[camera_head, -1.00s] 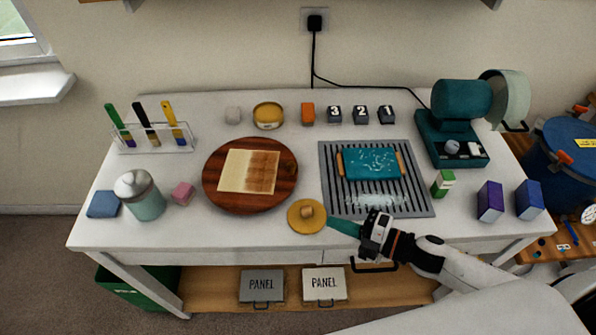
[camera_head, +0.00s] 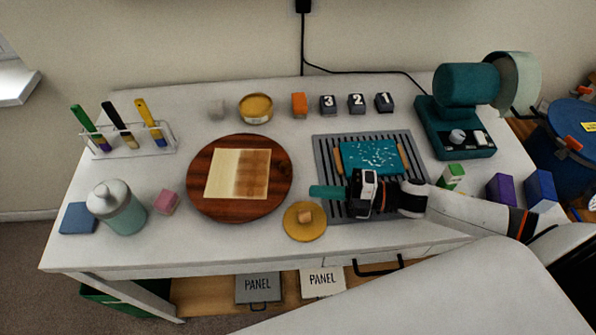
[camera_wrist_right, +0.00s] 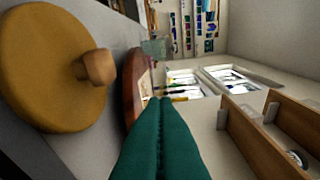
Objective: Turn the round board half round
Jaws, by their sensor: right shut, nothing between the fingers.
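The round board (camera_head: 207,203) is dark reddish wood and lies flat on the white table, left of the middle. A square panel (camera_head: 238,173), pale on its left and brown on its right, lies on it. My right gripper (camera_head: 314,191) has green fingers, shut and empty, pointing left at the board's right edge with a small gap. In the right wrist view the green fingers (camera_wrist_right: 161,110) are together and point toward the board's edge (camera_wrist_right: 132,85). My left gripper is not in view.
A yellow lid with a knob (camera_head: 304,234) lies just below my right fingers. A pink cube (camera_head: 166,203) and a bottle (camera_head: 117,208) stand to the left. A yellow tin (camera_head: 256,108) stands behind.

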